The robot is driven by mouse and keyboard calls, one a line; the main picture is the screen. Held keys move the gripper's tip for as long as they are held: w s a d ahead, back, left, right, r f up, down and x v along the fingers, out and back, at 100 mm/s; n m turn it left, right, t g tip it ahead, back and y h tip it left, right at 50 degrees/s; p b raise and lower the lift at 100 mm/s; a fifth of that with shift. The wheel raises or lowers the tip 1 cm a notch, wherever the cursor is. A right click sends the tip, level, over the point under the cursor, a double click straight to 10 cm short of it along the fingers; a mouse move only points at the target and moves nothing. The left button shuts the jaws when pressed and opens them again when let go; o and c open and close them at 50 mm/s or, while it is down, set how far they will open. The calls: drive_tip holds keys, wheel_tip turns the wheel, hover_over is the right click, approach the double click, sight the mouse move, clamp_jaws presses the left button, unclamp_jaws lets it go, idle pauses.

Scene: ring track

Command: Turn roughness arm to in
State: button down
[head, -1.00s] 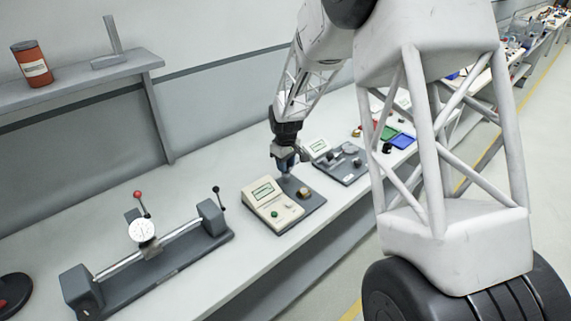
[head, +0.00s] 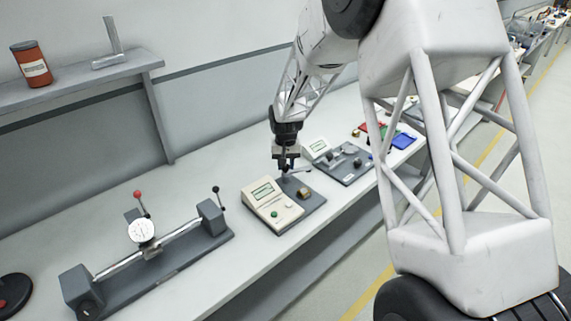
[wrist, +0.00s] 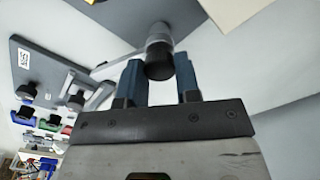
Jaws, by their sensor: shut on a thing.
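The roughness tester is a beige box (head: 268,200) with a green screen on a dark base plate, on the bench in the head view. At its back corner stands a pale post with a black cap (wrist: 159,66). A thin pale arm (wrist: 112,63) reaches left from this post in the wrist view and seems to be the roughness arm. My gripper (head: 285,166) is over the back of the tester, pointing down. In the wrist view its blue fingers (wrist: 160,74) are shut on the capped post, one on each side. The fingers hide part of the post.
A brass-coloured round part (head: 304,193) sits on the tester's base plate. A second instrument plate (head: 347,165) lies close to the right. A dial gauge bench (head: 150,262) stands to the left. Bare bench lies between it and the tester.

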drive_tip(key=m, duration=0.3)
drive_tip(key=shift+m, duration=0.4)
drive_tip(key=m, duration=0.3)
drive_tip(key=shift+m, duration=0.3)
drive_tip(key=m, duration=0.6)
drive_tip(key=c, duration=0.8)
unclamp_jaws()
drive_tip(key=shift+r, duration=3.9)
